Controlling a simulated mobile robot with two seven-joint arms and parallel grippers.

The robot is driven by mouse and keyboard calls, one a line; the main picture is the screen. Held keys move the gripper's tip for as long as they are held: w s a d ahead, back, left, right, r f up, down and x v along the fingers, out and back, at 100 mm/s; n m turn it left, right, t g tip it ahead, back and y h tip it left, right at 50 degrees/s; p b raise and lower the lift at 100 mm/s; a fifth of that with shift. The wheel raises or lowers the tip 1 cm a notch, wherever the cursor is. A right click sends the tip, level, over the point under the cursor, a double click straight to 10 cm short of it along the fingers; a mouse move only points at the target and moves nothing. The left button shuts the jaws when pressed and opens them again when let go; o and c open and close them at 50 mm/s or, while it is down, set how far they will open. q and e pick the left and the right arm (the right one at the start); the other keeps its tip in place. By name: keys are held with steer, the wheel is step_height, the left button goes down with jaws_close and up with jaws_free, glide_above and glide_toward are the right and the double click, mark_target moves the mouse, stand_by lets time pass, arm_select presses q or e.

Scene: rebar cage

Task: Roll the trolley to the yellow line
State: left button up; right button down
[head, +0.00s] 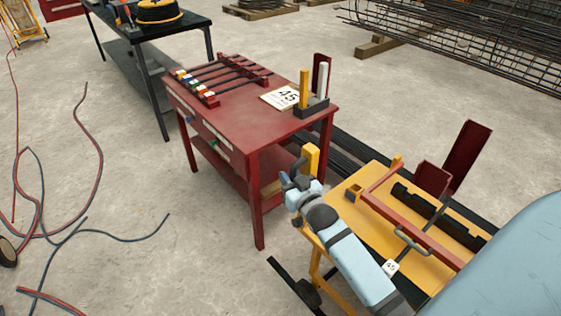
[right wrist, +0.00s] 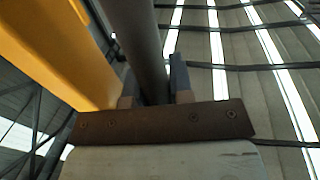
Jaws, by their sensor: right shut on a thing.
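The yellow trolley (head: 448,222) stands at the right, with a flat top, red uprights and a red bar on it. A yellow post (head: 311,158) rises at its near left corner, and a small wheel (head: 308,293) shows below. My right gripper (head: 293,180) is at this left end, beside the post. In the right wrist view its fingers (right wrist: 155,88) are shut on a dark round bar (right wrist: 146,35), which appears to be the trolley's handle. A yellow beam (right wrist: 55,45) runs close beside it. My left gripper is out of view. I see no yellow floor line.
Dark rails (head: 365,160) run along the floor. A dark bench (head: 150,50) is behind; loose hoses (head: 95,150) lie left. Rebar (head: 450,45) fills the back right.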

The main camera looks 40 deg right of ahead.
arm_select(q)
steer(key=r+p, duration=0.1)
steer(key=p, duration=0.1)
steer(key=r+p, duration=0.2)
steer(key=p, duration=0.1)
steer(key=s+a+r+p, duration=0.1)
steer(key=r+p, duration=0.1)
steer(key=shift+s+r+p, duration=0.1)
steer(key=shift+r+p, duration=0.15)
steer(key=shift+p, duration=0.15)
arm_select(e)
steer(key=s+d, duration=0.1)
steer(key=s, duration=2)
steer(key=shift+s+d, duration=0.3)
steer(key=shift+d, duration=0.05)
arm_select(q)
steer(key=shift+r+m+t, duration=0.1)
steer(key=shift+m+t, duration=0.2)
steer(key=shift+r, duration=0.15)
arm_select(e)
steer(key=c, duration=1)
jaws_free()
